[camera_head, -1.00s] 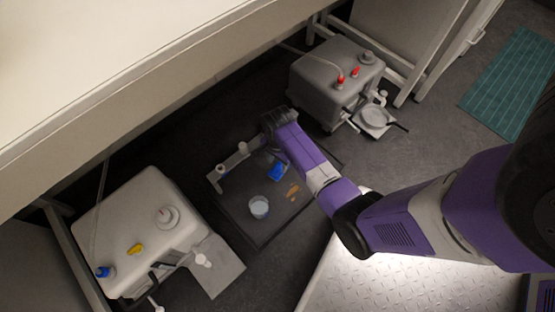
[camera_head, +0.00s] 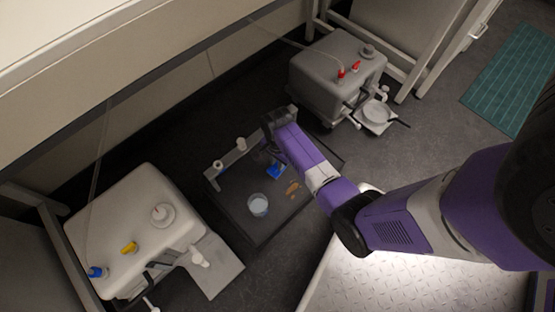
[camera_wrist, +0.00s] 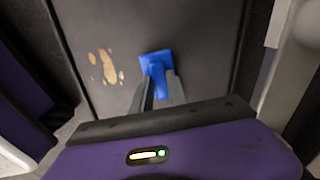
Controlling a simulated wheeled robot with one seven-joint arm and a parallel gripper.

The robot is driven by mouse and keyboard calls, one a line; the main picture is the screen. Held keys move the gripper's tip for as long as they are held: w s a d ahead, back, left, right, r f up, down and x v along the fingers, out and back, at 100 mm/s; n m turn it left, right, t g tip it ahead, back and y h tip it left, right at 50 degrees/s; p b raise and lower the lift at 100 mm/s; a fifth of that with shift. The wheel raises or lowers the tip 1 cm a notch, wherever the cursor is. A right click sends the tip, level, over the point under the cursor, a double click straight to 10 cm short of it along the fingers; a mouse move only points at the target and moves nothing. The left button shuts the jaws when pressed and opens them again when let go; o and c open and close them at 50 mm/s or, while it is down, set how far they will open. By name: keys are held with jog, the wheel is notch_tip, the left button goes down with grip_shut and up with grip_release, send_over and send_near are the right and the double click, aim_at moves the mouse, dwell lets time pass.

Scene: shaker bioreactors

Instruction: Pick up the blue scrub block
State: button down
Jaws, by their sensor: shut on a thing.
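The blue scrub block (camera_wrist: 157,66) is between the fingertips of my gripper (camera_wrist: 158,84) in the wrist view. My gripper is shut on it. In the head view the block (camera_head: 276,171) shows as a small blue patch beside my purple wrist, over the dark tray (camera_head: 240,226). My arm hides part of it. Whether the block touches the tray surface or hangs just above it, I cannot tell.
A clear cup (camera_head: 258,205) and a tan stain (camera_head: 293,189) are on the tray. A bench edge (camera_head: 150,65) overhangs the back.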

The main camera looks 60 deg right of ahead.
notch_tip(320, 180, up, 20)
jog(key=p, duration=1.1)
